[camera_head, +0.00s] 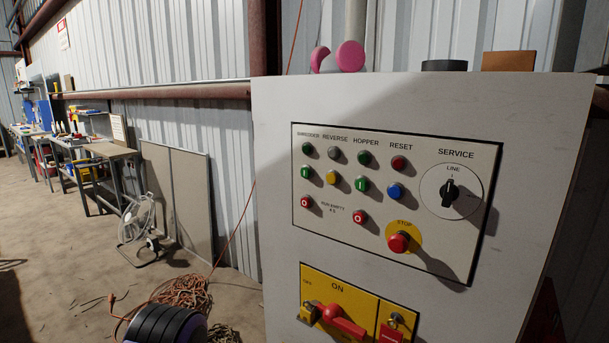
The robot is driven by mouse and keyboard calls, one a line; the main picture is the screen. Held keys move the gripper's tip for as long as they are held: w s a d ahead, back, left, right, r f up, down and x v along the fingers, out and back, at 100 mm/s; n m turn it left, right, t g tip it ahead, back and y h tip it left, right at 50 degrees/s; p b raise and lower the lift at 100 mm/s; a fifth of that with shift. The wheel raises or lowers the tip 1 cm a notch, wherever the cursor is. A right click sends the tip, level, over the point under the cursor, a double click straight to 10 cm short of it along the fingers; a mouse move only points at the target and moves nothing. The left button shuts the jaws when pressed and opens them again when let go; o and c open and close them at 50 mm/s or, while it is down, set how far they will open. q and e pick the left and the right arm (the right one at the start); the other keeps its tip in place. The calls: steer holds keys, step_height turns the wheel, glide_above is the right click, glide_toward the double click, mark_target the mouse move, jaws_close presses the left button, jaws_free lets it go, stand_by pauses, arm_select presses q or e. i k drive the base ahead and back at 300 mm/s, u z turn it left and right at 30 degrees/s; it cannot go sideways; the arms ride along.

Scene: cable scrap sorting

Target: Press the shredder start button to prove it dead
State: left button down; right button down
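The control panel (345,220) is on the front of a pale cabinet. The shredder start button (305,172) is green, marked I, in the left column under the SHREDDER label. A dark green lamp (307,149) sits above it and a red O button (306,202) below it. The lamp looks unlit. Below the panel is a yellow switch plate (365,302) with a red handle (342,322), marked ON at the top and cut off by the frame's lower edge. I cannot tell the handle's setting. Neither gripper is in view.
A red STOP mushroom button (398,242) sticks out from the panel. A SERVICE selector (449,193) is at its right, its pointer near LINE. Coiled cable (185,292) lies on the floor at left, near a black ribbed object (165,324). Workbenches (95,155) stand farther back.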

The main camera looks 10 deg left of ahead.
mark_target(306, 171)
steer(key=u, duration=1.05)
steer(key=i, duration=0.4)
steer(key=z, duration=1.7)
